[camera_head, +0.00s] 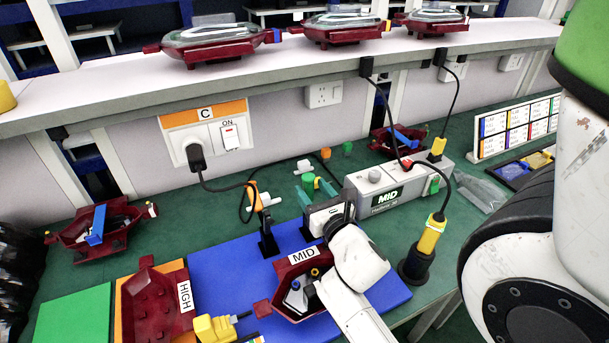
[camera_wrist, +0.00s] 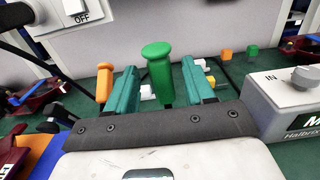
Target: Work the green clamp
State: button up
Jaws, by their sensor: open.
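The green clamp (camera_wrist: 159,72) has an upright green handle with a rounded top. In the wrist view it stands between the two teal fingers of my gripper (camera_wrist: 158,66), with a gap on each side. Its lower part is hidden behind my gripper's dark front edge. In the head view the green handle (camera_head: 308,182) shows small between the fingertips of my gripper (camera_head: 312,188), above the blue mat (camera_head: 225,262). My gripper is open and holds nothing.
An orange clamp handle (camera_head: 254,197) on a black stand is close on the left. The grey MID tester box (camera_head: 385,190) is close on the right. A dark red lamp holder (camera_head: 284,270) marked MID lies below my wrist. A cable hangs from the wall socket (camera_head: 197,148).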

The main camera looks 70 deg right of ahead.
aim_at(305, 180)
jog(key=shift+p+x, duration=0.45)
jog(key=shift+x, duration=1.85)
jog(key=shift+c, duration=0.4)
grip_shut()
